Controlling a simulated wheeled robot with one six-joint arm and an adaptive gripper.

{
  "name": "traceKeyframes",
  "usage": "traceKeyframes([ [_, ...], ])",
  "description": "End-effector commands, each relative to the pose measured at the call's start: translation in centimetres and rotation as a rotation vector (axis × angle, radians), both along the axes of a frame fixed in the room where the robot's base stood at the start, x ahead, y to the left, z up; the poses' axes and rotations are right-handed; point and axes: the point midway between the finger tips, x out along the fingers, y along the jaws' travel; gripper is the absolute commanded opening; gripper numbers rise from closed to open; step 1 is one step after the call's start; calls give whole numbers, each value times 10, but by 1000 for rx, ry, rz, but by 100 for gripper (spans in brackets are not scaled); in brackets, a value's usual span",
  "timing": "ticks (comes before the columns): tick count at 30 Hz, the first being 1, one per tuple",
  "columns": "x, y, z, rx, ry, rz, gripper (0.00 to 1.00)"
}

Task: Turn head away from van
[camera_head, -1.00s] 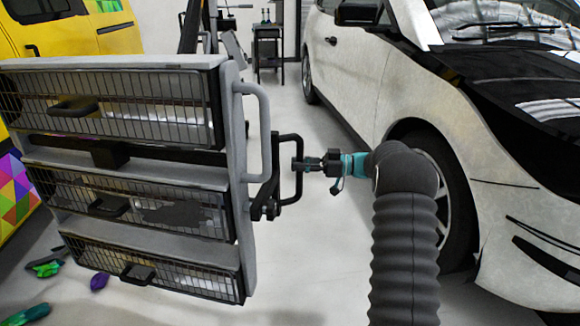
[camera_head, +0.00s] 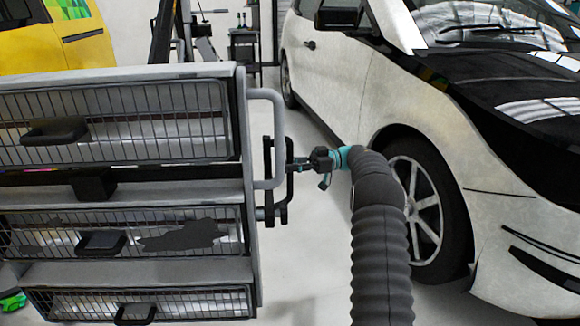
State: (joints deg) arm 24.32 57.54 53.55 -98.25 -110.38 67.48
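The head is a large grey lamp panel (camera_head: 130,272) with three wire-grilled heater units, filling the left of the view. Its grilles face me. A grey tube handle (camera_head: 278,140) and a black bracket handle (camera_head: 290,180) are on its right side. My gripper (camera_head: 297,164) reaches in from the right at the black handle, its fingers on the handle's outer bar, and looks shut on it. The fingertips are small and partly hidden. The yellow van (camera_head: 35,48) stands behind the head at upper left, mostly hidden by it.
A white car (camera_head: 345,90) with a black hood stands close on the right, its front wheel (camera_head: 425,205) near my arm. A dark cart (camera_head: 243,45) stands at the back. Bare floor (camera_head: 300,240) lies between head and car.

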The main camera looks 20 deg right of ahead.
Motion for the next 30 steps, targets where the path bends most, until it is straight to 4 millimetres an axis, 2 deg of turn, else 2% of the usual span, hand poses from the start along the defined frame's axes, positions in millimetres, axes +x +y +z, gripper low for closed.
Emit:
traceKeyframes([
  [4, 1, 3, 2, 2, -3, 1, 0],
  [5, 1, 3, 2, 2, -3, 1, 26],
  [7, 1, 3, 2, 1, -3, 0, 44],
  [8, 1, 2, 2, 1, -3, -1, 47],
  [16, 0, -4, 1, 1, -2, -7, 47],
  [20, 0, -4, 8, 0, -4, -7, 47],
  [30, 0, -5, 65, -1, -5, -9, 47],
])
